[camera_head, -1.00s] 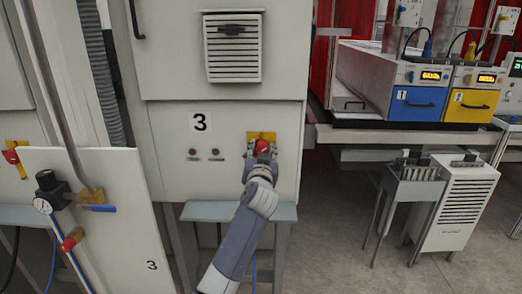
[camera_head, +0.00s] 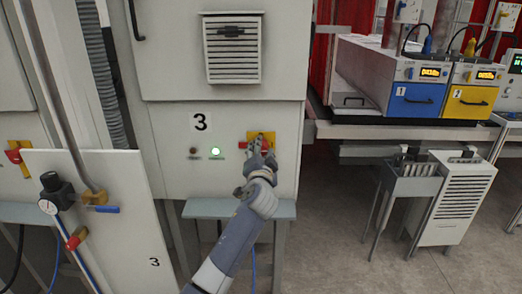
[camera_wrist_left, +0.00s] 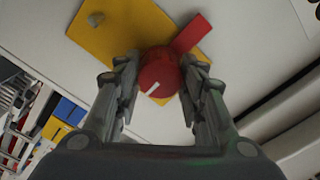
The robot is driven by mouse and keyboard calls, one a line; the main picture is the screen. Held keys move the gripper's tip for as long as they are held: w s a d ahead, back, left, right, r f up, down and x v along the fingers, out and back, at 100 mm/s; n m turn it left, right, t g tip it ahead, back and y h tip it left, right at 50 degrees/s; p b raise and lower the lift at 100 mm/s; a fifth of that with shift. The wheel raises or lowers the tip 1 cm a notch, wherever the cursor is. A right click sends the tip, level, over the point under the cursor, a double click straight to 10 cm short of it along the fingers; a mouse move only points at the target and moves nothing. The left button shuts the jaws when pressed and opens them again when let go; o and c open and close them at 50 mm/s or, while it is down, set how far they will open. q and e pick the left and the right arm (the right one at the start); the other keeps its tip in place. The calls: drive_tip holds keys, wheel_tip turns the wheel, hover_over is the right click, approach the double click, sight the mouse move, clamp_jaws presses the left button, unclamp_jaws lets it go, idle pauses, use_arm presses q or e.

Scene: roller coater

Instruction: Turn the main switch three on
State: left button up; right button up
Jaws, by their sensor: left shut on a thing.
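Main switch three is a red rotary knob (camera_wrist_left: 159,74) with a white mark, on a yellow plate (camera_wrist_left: 117,32) in the left wrist view. In the head view its yellow plate (camera_head: 267,135) is on the front of the cabinet numbered 3 (camera_head: 200,122), with the knob mostly hidden by my gripper. My left gripper (camera_wrist_left: 159,78) is shut on the knob, one finger on each side of it. It also shows in the head view (camera_head: 259,148). My right gripper is out of view.
A white panel (camera_head: 110,235) with a gauge and valve stands at the lower left. A grey ledge (camera_head: 238,209) lies below the switch.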

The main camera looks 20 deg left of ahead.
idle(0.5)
use_arm(q)
drive_tip(key=o, duration=1)
drive_tip(key=shift+o, duration=0.2)
drive_tip(key=v, duration=1.2)
drive_tip(key=shift+f, duration=0.1)
